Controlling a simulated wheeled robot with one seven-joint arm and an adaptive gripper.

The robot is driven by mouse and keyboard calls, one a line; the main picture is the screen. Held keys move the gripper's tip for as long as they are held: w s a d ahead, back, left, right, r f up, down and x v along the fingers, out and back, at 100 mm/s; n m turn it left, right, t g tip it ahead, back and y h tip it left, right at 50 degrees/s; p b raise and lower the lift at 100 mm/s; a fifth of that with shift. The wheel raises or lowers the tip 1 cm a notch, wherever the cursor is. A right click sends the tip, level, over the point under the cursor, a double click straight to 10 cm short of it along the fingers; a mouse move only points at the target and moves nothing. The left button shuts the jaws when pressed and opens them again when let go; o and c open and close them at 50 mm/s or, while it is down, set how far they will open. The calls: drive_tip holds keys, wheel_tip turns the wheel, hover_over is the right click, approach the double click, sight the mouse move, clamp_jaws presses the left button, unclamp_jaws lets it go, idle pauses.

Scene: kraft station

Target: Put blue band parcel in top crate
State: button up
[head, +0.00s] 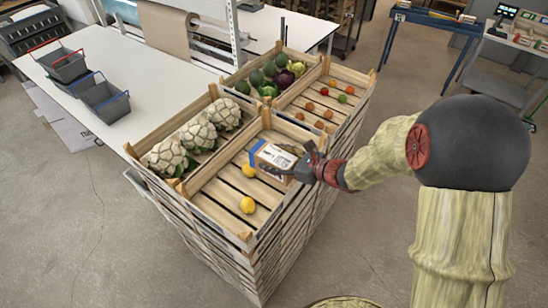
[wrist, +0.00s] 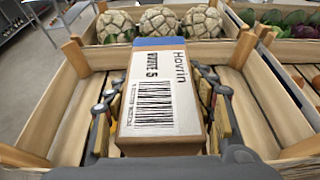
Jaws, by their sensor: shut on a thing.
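The blue band parcel (head: 272,157) is a brown and white box with a printed label and a blue band at one end. My gripper (head: 298,166) is shut on it and holds it over the near top crate (head: 222,222), which has a slatted floor and two yellow fruits. In the wrist view the parcel (wrist: 160,95) fills the middle, its blue end pointing away, with a finger on each side. I cannot tell whether its underside touches the slats; my gripper hides its right end.
Beside this crate is a crate of cauliflowers (head: 197,138). Behind are crates with dark green and purple vegetables (head: 265,78) and small red and orange produce (head: 333,92). Wooden crate walls surround the parcel.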

drive_tip(key=shift+s+r, duration=0.1)
drive_tip(key=shift+f+b, duration=0.45)
drive_tip(key=shift+f, duration=0.25)
